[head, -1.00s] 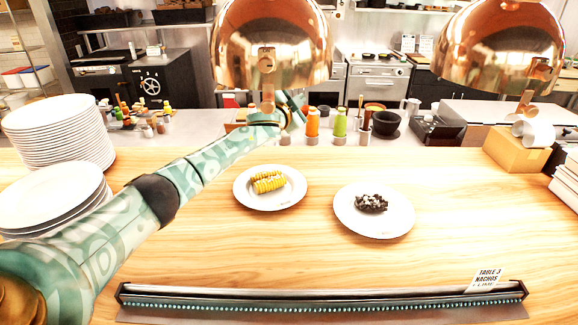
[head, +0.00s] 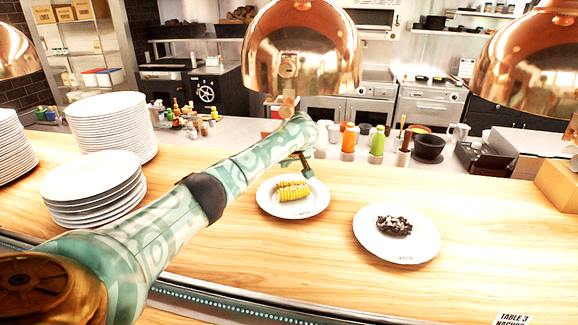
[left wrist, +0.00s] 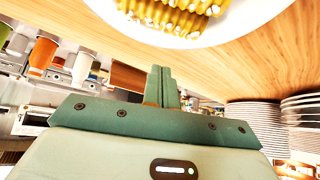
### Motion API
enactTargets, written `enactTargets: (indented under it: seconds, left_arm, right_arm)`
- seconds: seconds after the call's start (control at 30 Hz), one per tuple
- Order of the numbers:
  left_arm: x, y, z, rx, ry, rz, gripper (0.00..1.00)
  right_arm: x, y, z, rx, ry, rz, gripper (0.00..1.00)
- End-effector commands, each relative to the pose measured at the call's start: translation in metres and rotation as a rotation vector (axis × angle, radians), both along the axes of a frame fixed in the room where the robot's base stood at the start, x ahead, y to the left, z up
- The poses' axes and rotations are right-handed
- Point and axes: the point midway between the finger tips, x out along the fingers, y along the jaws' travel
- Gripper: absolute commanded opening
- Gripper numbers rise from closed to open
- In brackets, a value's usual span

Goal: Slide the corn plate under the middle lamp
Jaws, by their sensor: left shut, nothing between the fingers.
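The corn plate (head: 272,205), white with yellow corn (head: 292,191), lies on the wooden counter. The copper middle lamp (head: 300,55) hangs above and behind it in the picture; I cannot tell whether the plate is directly under it. My left gripper (head: 305,168) is shut and empty, pointing down at the plate's far right edge. In the left wrist view, the shut fingers (left wrist: 162,86) point toward the plate (left wrist: 235,28) and its corn (left wrist: 172,14). I cannot tell whether they touch the plate. My right gripper is out of view.
A white plate with dark food (head: 378,246) lies to the right of the corn plate. Plate stacks (head: 92,190) stand at left. Sauce bottles (head: 349,140) and a dark bowl (head: 429,147) stand behind. Other copper lamps hang at the right (head: 535,65) and left edge (head: 12,55).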

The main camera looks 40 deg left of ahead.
Motion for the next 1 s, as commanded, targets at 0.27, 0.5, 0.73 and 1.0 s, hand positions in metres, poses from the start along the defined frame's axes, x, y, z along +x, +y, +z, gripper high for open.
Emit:
enactTargets:
  seconds: [0.27, 0.5, 0.73, 1.0]
  left_arm:
    - [0.018, 0.028, -0.048, 0.0, 0.003, 0.002, 0.0]
    - [0.003, 0.005, -0.036, 0.004, -0.001, -0.005, 0.0]
    - [-0.004, -0.006, -0.038, 0.003, -0.001, -0.003, 0.0]
    - [-0.005, -0.007, -0.039, 0.002, 0.0, -0.002, 0.0]
  right_arm:
    - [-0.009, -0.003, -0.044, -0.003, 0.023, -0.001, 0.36]
    - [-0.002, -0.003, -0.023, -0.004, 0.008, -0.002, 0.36]
    - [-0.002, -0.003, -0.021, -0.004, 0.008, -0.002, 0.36]
    - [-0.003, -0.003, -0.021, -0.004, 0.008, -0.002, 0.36]
